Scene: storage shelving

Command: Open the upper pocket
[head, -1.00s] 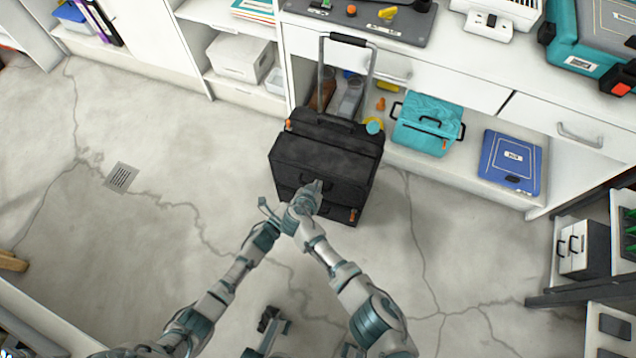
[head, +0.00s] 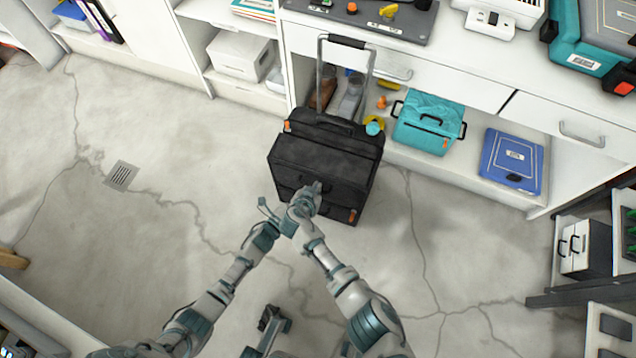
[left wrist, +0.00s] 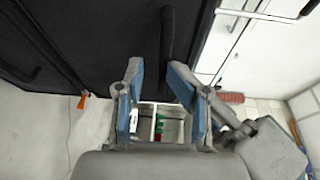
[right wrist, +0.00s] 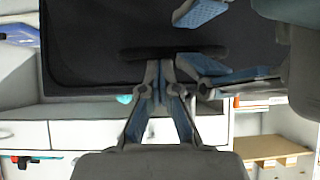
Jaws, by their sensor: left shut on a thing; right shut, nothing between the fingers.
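The black suitcase (head: 325,160) stands upright on the floor before the shelving, its telescopic handle raised. Its upper front pocket (head: 315,158) looks closed; I cannot make out its zipper. My right gripper (head: 312,190) is at the lower front of the suitcase, beside the dark grab handle (right wrist: 175,52). In the right wrist view, its fingers (right wrist: 160,68) are together and empty, just below that handle.
Behind the suitcase is a white shelf unit with a teal bag (head: 428,122) and a blue case (head: 511,160). A teal toolbox (head: 590,40) is on the counter. A dark rack (head: 570,285) stands at right. The floor to the left is clear.

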